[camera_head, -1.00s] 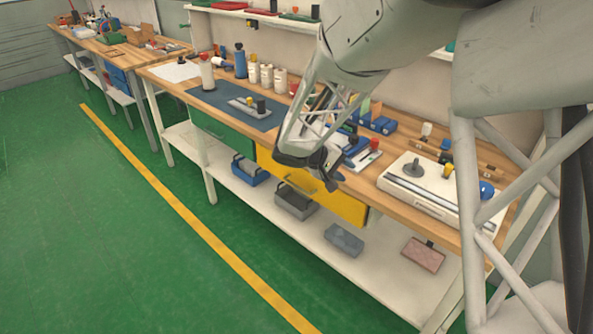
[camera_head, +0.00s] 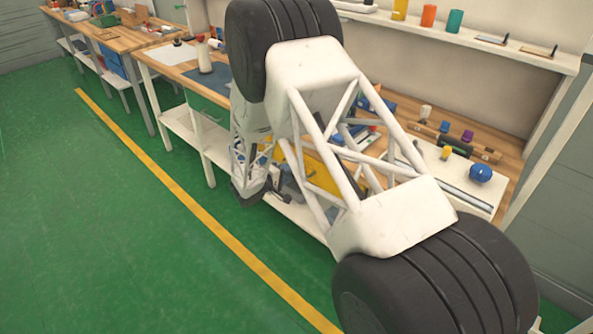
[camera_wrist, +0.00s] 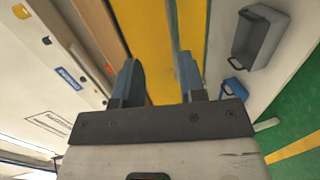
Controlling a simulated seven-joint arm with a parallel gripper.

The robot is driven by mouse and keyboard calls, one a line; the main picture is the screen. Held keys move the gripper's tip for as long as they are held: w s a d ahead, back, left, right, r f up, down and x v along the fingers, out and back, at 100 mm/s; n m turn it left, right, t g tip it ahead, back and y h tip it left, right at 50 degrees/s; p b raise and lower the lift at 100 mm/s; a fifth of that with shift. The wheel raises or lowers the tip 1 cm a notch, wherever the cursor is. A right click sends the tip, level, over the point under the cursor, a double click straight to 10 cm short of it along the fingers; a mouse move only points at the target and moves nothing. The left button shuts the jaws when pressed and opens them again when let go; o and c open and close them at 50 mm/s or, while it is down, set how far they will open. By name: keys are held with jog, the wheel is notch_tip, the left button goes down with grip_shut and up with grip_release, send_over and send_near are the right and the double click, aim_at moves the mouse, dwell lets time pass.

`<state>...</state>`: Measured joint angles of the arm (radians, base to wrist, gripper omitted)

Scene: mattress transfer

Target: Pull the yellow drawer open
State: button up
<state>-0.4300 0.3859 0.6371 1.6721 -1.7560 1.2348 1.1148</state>
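The yellow drawer (camera_head: 325,172) shows through the struts of my arm in the head view, under the workbench top. Much of its front is hidden there, and I cannot tell whether it stands out from the bench. In the wrist view the yellow drawer front (camera_wrist: 152,30) fills the middle, with a thin dark line running down it. My gripper (camera_wrist: 158,65) is over this front, with its two dark blue fingers apart and yellow between them. I see nothing clearly held. The drawer handle cannot be made out. In the head view my gripper is mostly hidden behind my arm.
The wooden worktop (camera_wrist: 97,22) runs along the left of the wrist view. A grey bin (camera_wrist: 262,42) and a blue bin (camera_wrist: 236,88) sit on the lower shelf to the right. Open green floor (camera_head: 110,220) with a yellow line lies before the bench.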

jog(key=shift+w+a+f+t, duration=0.15)
jog(key=shift+a+f, duration=0.25)
jog(key=shift+f, duration=0.1)
jog(key=shift+w+a+f+t, duration=0.1)
jog(key=shift+a+f+t, duration=0.05)
jog(key=shift+a+f, duration=0.25)
jog(key=shift+w+d, duration=0.1)
jog(key=shift+d, duration=0.1)
jog(key=shift+x, duration=3.75)
jog(key=shift+f, duration=0.1)
grip_shut()
